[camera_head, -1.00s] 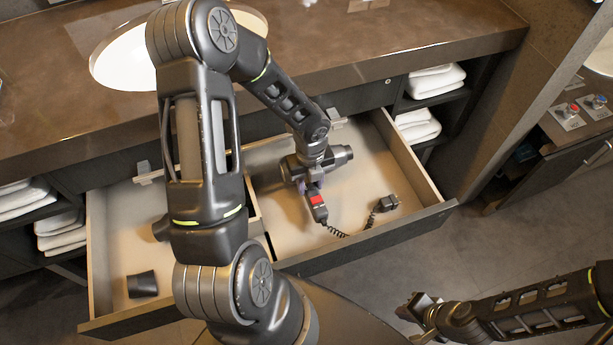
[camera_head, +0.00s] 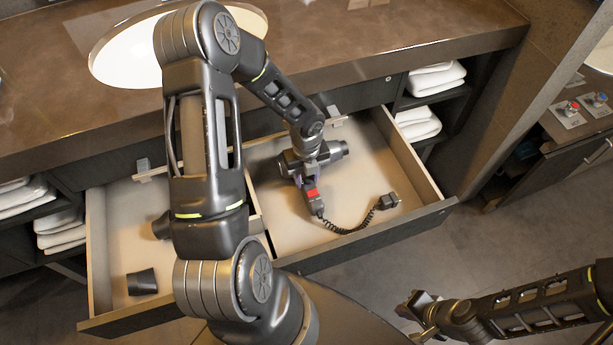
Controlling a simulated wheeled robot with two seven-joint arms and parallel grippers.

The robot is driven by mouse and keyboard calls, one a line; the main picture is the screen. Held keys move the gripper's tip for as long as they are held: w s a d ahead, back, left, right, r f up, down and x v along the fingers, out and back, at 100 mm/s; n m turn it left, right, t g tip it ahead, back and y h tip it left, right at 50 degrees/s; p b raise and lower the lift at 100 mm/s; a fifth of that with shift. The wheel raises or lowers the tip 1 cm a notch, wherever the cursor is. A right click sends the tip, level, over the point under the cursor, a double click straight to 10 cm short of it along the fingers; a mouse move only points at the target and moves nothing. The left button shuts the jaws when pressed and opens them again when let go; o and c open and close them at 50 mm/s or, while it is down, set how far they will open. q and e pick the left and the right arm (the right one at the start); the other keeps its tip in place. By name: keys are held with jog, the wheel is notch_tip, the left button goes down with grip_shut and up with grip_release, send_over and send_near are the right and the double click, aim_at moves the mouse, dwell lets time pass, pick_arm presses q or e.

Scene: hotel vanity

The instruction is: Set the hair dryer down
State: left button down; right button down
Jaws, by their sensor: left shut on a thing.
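The hair dryer (camera_head: 332,151) is dark, with a red patch on its handle and a coiled cord ending in a plug (camera_head: 388,201). It lies over the open right drawer (camera_head: 290,231), its barrel pointing right. My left gripper (camera_head: 306,176) is shut on the hair dryer near the top of its handle; the wrist hides part of the gripper and dryer. I cannot tell whether the dryer touches the drawer floor. The cord and plug lie on the drawer floor. My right gripper (camera_head: 412,308) is low at the right, away from the drawers; its fingers are too small to read.
The open left drawer (camera_head: 100,262) holds a small dark piece (camera_head: 142,282) and another dark thing partly behind my arm. The counter with a white basin (camera_head: 125,60) is behind. Folded towels (camera_head: 436,78) sit on side shelves. The right drawer's right part has free room.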

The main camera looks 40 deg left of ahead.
pick_arm(q)
jog(key=c, duration=1)
grip_release()
jog(key=shift+o, duration=0.2)
jog(key=shift+r, duration=0.35)
notch_tip(320, 180, up, 12)
jog(key=p, duration=0.2)
jog(key=shift+r, duration=0.25)
jog(key=shift+a, duration=0.1)
